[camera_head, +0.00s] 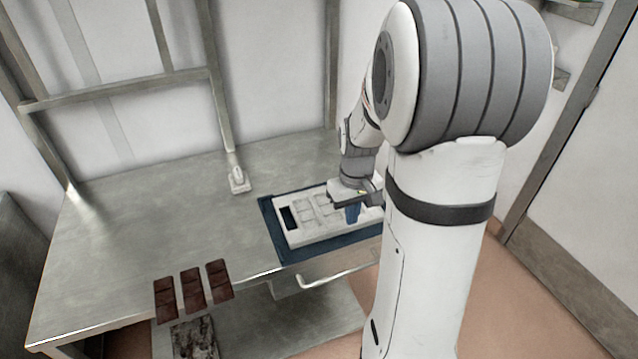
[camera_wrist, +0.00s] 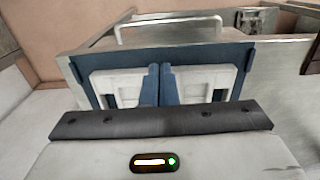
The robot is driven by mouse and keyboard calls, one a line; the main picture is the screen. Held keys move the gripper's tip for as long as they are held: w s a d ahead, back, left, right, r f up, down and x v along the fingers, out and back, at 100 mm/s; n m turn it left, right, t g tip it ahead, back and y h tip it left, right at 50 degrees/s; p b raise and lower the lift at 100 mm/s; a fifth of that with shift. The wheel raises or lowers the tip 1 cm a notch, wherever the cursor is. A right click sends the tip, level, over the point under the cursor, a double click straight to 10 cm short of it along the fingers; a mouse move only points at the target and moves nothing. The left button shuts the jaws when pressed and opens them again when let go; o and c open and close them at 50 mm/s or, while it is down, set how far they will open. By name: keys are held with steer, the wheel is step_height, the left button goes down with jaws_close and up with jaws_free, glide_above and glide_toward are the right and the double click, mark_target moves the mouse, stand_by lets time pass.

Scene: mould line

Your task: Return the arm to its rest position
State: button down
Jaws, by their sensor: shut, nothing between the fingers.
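My gripper (camera_head: 353,214) is over the right part of a white mould tray (camera_head: 302,238) in the head view. Its blue fingertips point down and look close together. I cannot tell whether they touch the tray. In the wrist view the blue-padded fingers (camera_wrist: 160,86) meet in the middle, shut with nothing between them. My arm is bent and extended over the table, and it hides the tray's right end. The tray has several shallow compartments and a dark one at its left end. It lies on a blue mat (camera_head: 291,253).
The grey metal table (camera_head: 130,235) has free room at left. Three brown bars (camera_head: 192,290) lie at its front edge. A white fitting (camera_head: 239,181) stands at the back below a metal frame (camera_head: 120,88). A rail handle (camera_head: 335,279) runs along the front.

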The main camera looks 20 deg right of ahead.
steer(key=s+a+r+t, duration=0.3)
steer(key=s+a+r, duration=0.8)
steer(key=s, duration=0.2)
steer(key=shift+s+a+r, duration=0.25)
steer(key=shift+a+r, duration=0.1)
